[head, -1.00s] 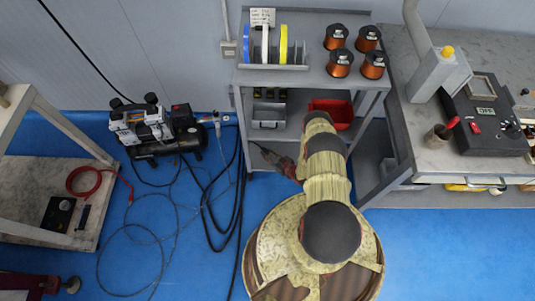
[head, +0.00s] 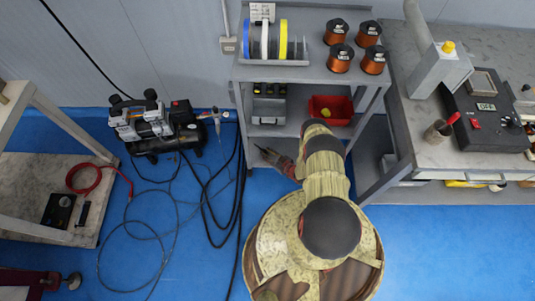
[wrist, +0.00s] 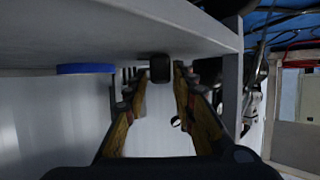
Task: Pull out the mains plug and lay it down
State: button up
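In the wrist view the mains plug (wrist: 160,68), a small black block, sits between the tips of my gripper (wrist: 161,75). The two fingers converge on its sides and appear shut on it. The plug is close to the edge of a grey shelf board (wrist: 120,30); whether it touches the board is hard to tell. In the head view my gripper (head: 268,155) reaches left from under my arm at the lower shelf of the grey rack. The plug is too small to make out there.
The rack (head: 300,74) carries spools on top and a red bin (head: 331,110) on its middle shelf. Black cables (head: 212,200) and a compressor (head: 150,125) are at left. The blue floor at lower right is clear.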

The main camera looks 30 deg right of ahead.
jog(key=o, duration=0.3)
jog(key=shift+s, duration=0.1)
jog(key=v, duration=1.1)
jog(key=shift+s+r, duration=0.15)
jog(key=shift+s, duration=0.2)
